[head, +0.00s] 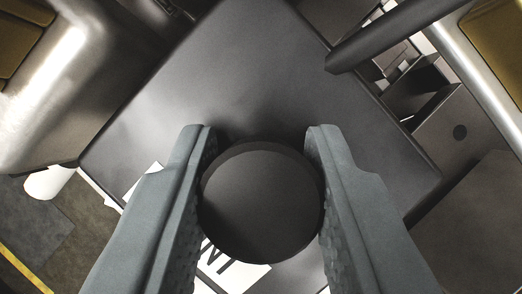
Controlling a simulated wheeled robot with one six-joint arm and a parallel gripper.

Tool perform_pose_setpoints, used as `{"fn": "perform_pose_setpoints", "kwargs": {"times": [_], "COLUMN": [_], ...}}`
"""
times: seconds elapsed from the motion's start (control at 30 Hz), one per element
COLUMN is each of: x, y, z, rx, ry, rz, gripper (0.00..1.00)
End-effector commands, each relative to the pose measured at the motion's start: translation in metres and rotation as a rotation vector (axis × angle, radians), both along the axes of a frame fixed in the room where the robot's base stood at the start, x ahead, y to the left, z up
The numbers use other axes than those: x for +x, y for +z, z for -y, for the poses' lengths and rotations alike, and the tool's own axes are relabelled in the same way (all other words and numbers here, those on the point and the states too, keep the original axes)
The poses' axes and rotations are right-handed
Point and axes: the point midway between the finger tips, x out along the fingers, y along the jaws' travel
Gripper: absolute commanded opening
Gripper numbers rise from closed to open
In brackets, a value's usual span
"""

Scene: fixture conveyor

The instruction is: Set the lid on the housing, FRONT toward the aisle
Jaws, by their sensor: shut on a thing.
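My gripper (260,135) is shut on a round dark knob (262,205), with one grey finger on each side of it. Beneath is a large dark grey plate (265,65), which looks like the lid, turned slantwise in the picture. A white patch with black lettering (228,268) shows below the knob. The knob and fingers cover most of the lettering, so I cannot read the word. The near part of the plate is hidden by my fingers. I cannot make out the housing, nor whether the plate rests on anything.
A rounded shiny metal body (55,75) stands at the left. A dark bar (385,35) and a pale metal rail (470,65) run along the upper right. A yellow line (25,272) marks the floor at lower left.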

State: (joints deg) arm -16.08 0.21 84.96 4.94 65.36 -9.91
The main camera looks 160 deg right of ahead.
Motion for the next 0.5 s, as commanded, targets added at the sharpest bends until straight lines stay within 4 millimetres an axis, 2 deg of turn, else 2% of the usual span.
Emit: {"fn": "perform_pose_setpoints", "kwargs": {"times": [0.33, 0.37, 0.47, 0.5], "x": [0.0, 0.0001, 0.0, 0.0001], "y": [-0.0023, -0.0024, -0.0024, -0.0024], "z": [0.0, 0.0, 0.0, 0.0], "rx": [0.0, 0.0, -0.001, -0.001], "ry": [0.0, 0.0, 0.0, 0.0], "rz": [-0.001, -0.001, -0.002, -0.002], "gripper": [0.0, 0.31, 0.51, 0.55]}}
